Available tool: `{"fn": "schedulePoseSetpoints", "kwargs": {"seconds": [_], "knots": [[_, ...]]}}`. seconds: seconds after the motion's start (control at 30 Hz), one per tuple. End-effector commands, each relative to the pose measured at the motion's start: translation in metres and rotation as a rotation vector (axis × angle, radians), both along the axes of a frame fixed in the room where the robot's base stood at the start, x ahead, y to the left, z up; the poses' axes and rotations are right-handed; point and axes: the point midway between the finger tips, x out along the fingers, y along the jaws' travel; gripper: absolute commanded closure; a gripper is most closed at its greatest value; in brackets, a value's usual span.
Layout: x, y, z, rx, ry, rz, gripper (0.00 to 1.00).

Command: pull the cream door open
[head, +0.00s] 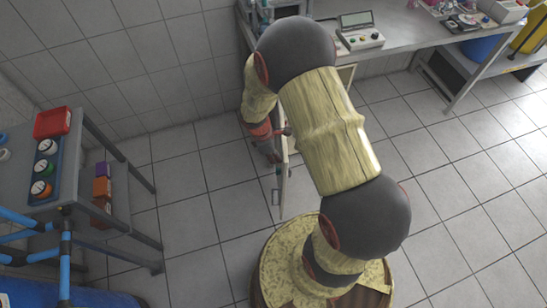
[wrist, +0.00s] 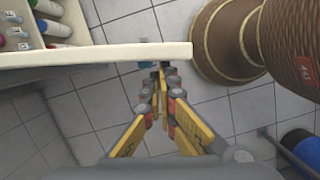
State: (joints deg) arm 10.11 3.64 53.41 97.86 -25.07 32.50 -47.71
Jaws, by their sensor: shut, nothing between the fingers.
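The cream door (head: 284,186) shows nearly edge-on in the head view, standing out from below the bench, so it is open at least part way. A small grey piece (head: 276,198), perhaps its handle, is on its left side. In the wrist view the door's top edge (wrist: 120,53) runs across the upper part. My gripper (wrist: 158,70) is shut and empty, its fingertips close to the door near its free end; I cannot tell whether they touch. In the head view my gripper (head: 272,155) is just left of the door, with its tips partly hidden.
A bench (head: 400,35) with instruments is at the back. Tiled floor is free between that table and the door.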

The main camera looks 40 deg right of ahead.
Motion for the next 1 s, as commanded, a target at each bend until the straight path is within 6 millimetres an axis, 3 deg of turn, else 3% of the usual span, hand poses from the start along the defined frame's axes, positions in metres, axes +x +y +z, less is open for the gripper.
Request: {"fn": "schedulePoseSetpoints", "kwargs": {"seconds": [0.2,0.4,1.0], "knots": [[-0.024,-0.036,0.003,0.0,0.002,0.097,1.0],[-0.037,-0.059,0.002,0.001,0.001,0.174,1.0],[-0.034,-0.055,0.0,0.001,0.001,0.191,1.0]]}}
